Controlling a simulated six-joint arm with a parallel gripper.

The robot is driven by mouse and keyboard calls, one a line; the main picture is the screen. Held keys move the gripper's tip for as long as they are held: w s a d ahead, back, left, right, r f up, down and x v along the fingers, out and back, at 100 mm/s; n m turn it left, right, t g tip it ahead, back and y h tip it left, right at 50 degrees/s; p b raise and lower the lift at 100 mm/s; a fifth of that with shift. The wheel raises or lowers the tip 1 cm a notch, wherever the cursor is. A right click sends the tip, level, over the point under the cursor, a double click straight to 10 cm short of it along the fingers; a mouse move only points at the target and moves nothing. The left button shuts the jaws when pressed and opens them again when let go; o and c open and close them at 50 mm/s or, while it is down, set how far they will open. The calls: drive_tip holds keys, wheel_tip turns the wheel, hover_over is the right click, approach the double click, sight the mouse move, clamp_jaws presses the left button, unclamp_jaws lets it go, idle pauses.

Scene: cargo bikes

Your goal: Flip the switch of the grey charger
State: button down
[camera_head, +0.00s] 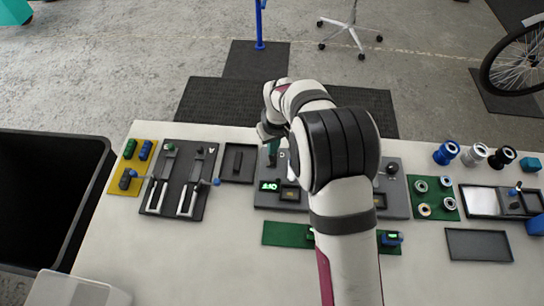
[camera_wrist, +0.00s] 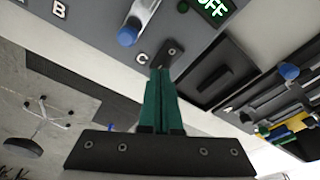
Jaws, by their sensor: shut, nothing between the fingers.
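The grey charger is a flat grey panel (camera_head: 262,201) in the middle of the table in the head view, with a lit green display; my arm covers part of it. In the wrist view its grey face (camera_wrist: 110,20) carries the letters A, B and C, a blue-tipped lever (camera_wrist: 134,22), a small dark plate (camera_wrist: 170,52) and a display (camera_wrist: 214,8) reading OFF. My gripper (camera_head: 272,152) is over the panel's far side. In the wrist view its green fingers (camera_wrist: 162,75) are together and empty, close by the dark plate; contact cannot be told.
Left of the charger are a small black tray (camera_head: 238,176), a dark board (camera_head: 158,202) with metal handles and a yellow board (camera_head: 118,182). A green board (camera_head: 285,234) lies in front. A green board (camera_head: 443,210) with rings is right. A black bin (camera_head: 97,165) stands left of the table.

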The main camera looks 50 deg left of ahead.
drive_tip(key=shift+f, duration=0.5)
drive_tip(key=shift+r, duration=3.5)
drive_tip(key=w+d+r+m, duration=0.1)
drive_tip(key=d+r+m, duration=0.3)
drive_tip(key=d, duration=0.5)
drive_tip(key=w+d+r+m, duration=0.1)
drive_tip(key=d+r+m, duration=0.3)
drive_tip(key=d, duration=0.6)
drive_tip(key=w+d+r+m, duration=0.1)
drive_tip(key=d+r+m, duration=0.3)
drive_tip(key=d, duration=0.5)
drive_tip(key=s+d+m, duration=0.8)
drive_tip(key=s+d, duration=0.5)
drive_tip(key=s, duration=0.2)
drive_tip(key=shift+m+g, duration=0.3)
